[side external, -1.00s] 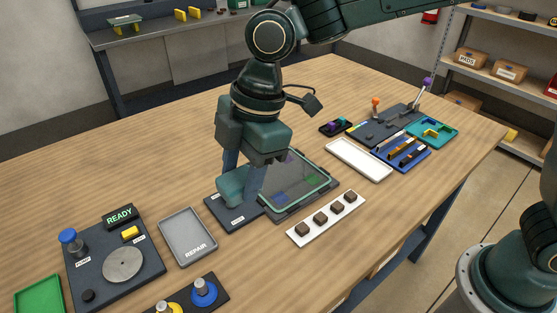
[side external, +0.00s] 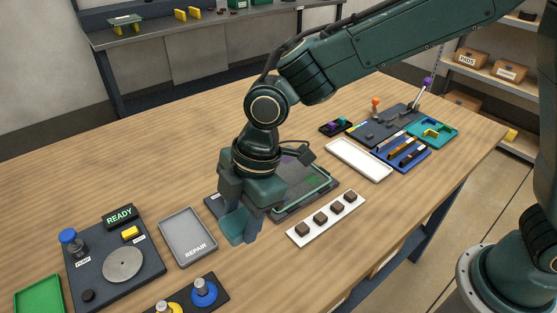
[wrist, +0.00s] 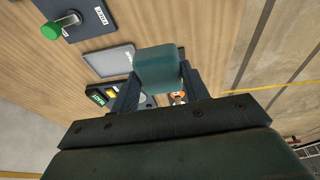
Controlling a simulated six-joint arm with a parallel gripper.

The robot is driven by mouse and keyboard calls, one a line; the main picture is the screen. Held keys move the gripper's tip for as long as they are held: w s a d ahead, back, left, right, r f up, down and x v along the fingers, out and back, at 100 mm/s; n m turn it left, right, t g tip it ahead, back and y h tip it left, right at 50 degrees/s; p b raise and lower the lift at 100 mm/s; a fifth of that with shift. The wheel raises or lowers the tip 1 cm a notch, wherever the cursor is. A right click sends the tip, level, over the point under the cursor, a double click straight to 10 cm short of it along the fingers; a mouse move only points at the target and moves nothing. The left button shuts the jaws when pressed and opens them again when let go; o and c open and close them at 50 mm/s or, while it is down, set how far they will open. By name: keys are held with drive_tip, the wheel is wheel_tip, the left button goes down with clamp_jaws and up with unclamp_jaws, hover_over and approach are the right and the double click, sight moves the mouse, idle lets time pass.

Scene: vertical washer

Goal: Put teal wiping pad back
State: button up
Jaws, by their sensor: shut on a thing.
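The teal wiping pad (side external: 235,228) is between the fingers of my gripper (side external: 241,226). The wrist view also shows the pad (wrist: 158,68), a rounded teal block, held by my gripper (wrist: 158,85). In the side view the pad appears near the front edge of a dark labelled plate (side external: 212,203); its height above the table is hard to tell. My gripper hides much of that plate. A dark tray with a clear panel (side external: 318,183) lies to the right, partly behind my gripper.
A grey REPAIR tray (side external: 187,238) stands left of the pad. A white strip with several dark blocks (side external: 326,218) lies right. A dark base with yellow and blue knobs (side external: 216,287) is in front. Free wood lies behind my arm.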

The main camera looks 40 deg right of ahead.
sight(244, 268)
drive_tip(key=shift+f, duration=5.8)
drive_tip(key=shift+f, duration=0.1)
drive_tip(key=o, duration=1)
drive_tip(key=shift+c, duration=0.2)
drive_tip(key=v, duration=1.2)
drive_tip(key=shift+d, duration=0.1)
